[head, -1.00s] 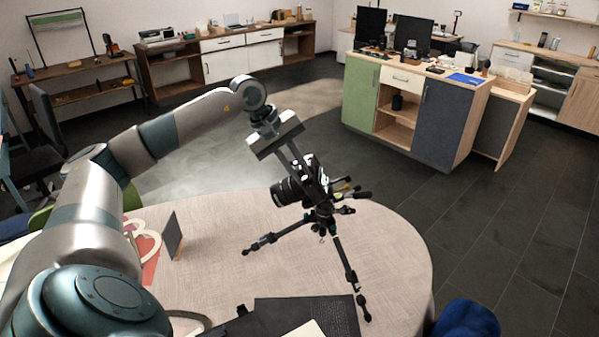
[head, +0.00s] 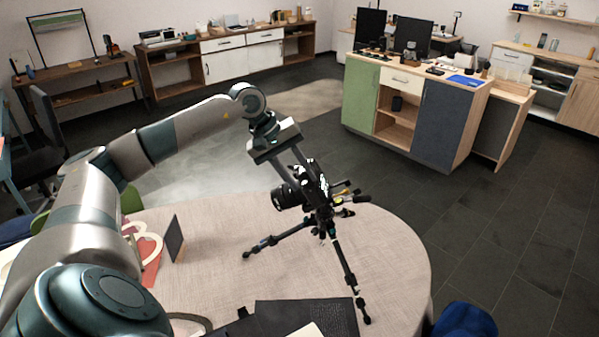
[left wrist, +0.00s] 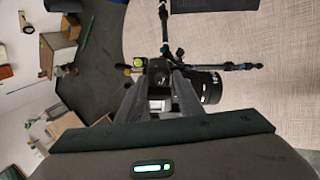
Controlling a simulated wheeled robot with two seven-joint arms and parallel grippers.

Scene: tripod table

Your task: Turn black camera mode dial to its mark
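A black camera (head: 312,188) stands on a black tripod (head: 343,262) on the round table, its lens (head: 287,197) pointing left. In the left wrist view, the camera's lens (left wrist: 208,86) sticks out to the right beyond the fingers. My left gripper (head: 305,172) reaches down from the upper left, with its fingertips at the camera's top. In the left wrist view, the two fingers (left wrist: 160,88) have a gap between them over the camera body. The mode dial and its mark cannot be made out. Whether the fingers grip the dial cannot be told. My right gripper is not in view.
The round table (head: 215,215) has a pale cloth. A small dark upright panel (head: 175,238) stands at its left, and a black folder (head: 305,318) lies at the front. Tripod legs spread over the cloth. A blue item (head: 465,318) is by the right edge.

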